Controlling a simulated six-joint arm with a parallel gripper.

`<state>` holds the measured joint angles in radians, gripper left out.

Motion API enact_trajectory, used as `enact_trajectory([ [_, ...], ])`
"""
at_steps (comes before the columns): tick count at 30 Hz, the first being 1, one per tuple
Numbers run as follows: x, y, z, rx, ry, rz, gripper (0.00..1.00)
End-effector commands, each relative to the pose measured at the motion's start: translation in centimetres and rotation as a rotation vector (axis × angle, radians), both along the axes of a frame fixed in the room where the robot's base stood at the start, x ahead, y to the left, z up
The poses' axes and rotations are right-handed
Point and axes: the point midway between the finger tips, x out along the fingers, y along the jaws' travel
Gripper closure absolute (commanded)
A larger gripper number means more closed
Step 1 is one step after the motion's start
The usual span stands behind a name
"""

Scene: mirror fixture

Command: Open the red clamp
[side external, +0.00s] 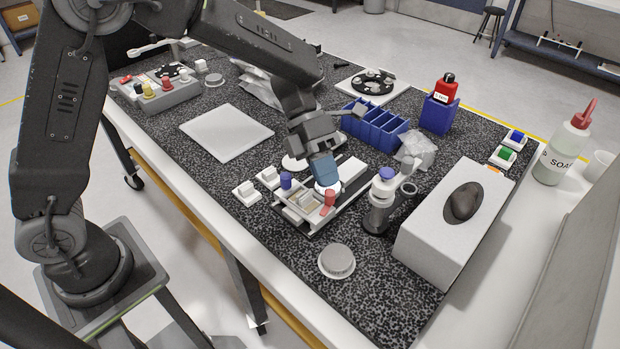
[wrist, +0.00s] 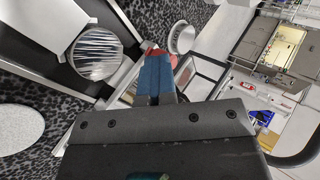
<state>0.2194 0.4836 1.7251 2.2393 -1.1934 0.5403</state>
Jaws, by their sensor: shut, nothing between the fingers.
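The red clamp (side external: 328,199) is a small red upright piece at the front right of the mirror fixture (side external: 301,223). In the wrist view a little red (wrist: 174,62) shows just beyond my fingertips, mostly hidden by them. A blue clamp (side external: 286,181) stands at the fixture's left. A round shiny mirror (wrist: 97,53) lies in the fixture. My gripper (side external: 325,181) has blue fingers pressed together, pointing down just above and behind the red clamp. The fingers (wrist: 155,62) hold nothing. I cannot tell whether they touch the clamp.
A metal stand with a purple-blue top (side external: 386,174) is close on the right. A white box with a dark oval opening (side external: 440,235) lies further right. A grey round puck (side external: 337,261) sits in front. A blue bin (side external: 375,124) stands behind. The front right mat is mostly clear.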

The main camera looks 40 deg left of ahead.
Motion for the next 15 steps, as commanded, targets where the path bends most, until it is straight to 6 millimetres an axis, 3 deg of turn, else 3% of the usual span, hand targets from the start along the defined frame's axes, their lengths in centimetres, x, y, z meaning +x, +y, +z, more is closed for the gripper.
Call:
enact_trajectory([
  [6, -1.4, -0.7, -0.2, -0.002, 0.017, -0.011, 1.0],
  [15, -1.7, -0.8, -0.3, -0.001, 0.02, -0.015, 1.0],
])
